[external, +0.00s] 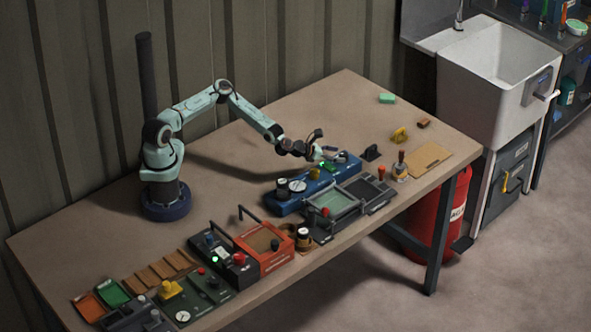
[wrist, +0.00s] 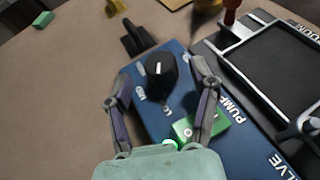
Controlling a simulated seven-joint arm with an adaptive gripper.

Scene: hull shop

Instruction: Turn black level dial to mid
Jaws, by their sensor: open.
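The black level dial (wrist: 160,68) stands on the far end of a blue panel (wrist: 150,118) in the wrist view. The white line on its top runs roughly up and down in the picture. Small white labels lie below and left of it, partly legible. My gripper (wrist: 164,66) is open, with one finger on each side of the dial and a visible gap at each side. In the external view my gripper (external: 318,152) is low over the far end of the blue panel (external: 290,205); the dial is hard to make out there.
A green block-like control (wrist: 186,130) and a lit green lamp (wrist: 169,144) sit close to the fingers on the panel. A dark framed tray (wrist: 275,70) lies to the right. A black upright piece (wrist: 137,38) stands just beyond the dial. Bare table lies left.

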